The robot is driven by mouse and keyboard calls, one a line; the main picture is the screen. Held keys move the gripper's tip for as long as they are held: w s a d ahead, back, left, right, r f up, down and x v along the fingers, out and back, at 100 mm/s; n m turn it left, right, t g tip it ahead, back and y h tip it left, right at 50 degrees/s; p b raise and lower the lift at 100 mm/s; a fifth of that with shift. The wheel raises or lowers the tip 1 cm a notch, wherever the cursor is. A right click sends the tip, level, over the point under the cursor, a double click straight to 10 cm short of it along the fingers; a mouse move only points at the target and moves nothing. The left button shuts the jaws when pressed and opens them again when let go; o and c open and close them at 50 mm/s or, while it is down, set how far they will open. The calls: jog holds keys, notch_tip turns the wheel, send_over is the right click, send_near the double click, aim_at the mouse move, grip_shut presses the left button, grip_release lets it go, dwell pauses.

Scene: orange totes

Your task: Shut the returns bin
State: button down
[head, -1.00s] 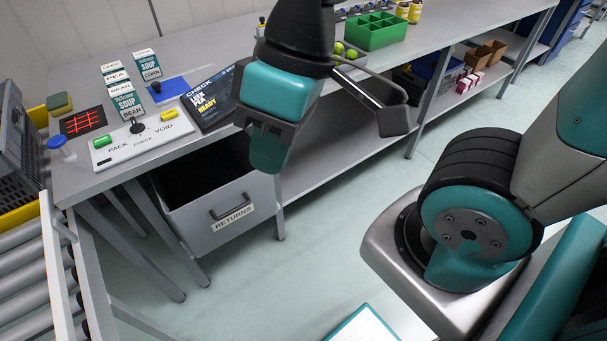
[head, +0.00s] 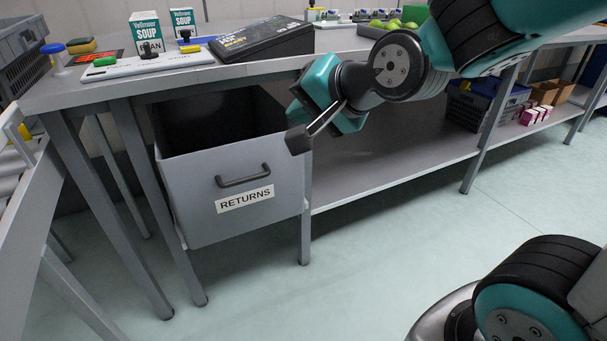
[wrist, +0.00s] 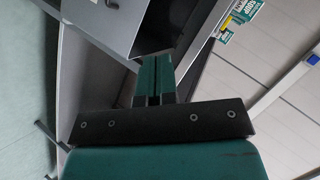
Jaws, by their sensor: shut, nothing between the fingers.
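The returns bin (head: 235,190) is a grey drawer under the bench, with a dark handle (head: 243,178) and a RETURNS label on its front. It stands pulled out, its dark inside open at the top. In the wrist view the bin (wrist: 108,28) is at the upper left, turned on its side. My gripper (wrist: 155,62) is shut and empty, its two teal fingers together, pointing toward the bin's opening. In the head view it is by the bin's upper right corner, its fingertips partly hidden; I cannot tell whether it touches the bin.
Bench legs (head: 305,220) stand beside the bin. A lower shelf (head: 390,172) runs to the right. The floor in front is clear.

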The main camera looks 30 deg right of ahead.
jog(key=w+d+f+m+t+h+b, duration=0.2)
jog(key=d+f+m+t+b, duration=0.15)
jog(key=f+b, duration=0.55)
jog(key=w+d+f+m+t+h+b, duration=0.25)
jog(key=d+f+m+b, duration=0.35)
jog(key=b, duration=0.5)
jog(key=w+f+t+p, duration=0.1)
jog(key=w+p, duration=1.3)
jog(key=p, duration=0.5)
jog(key=shift+w, duration=0.3)
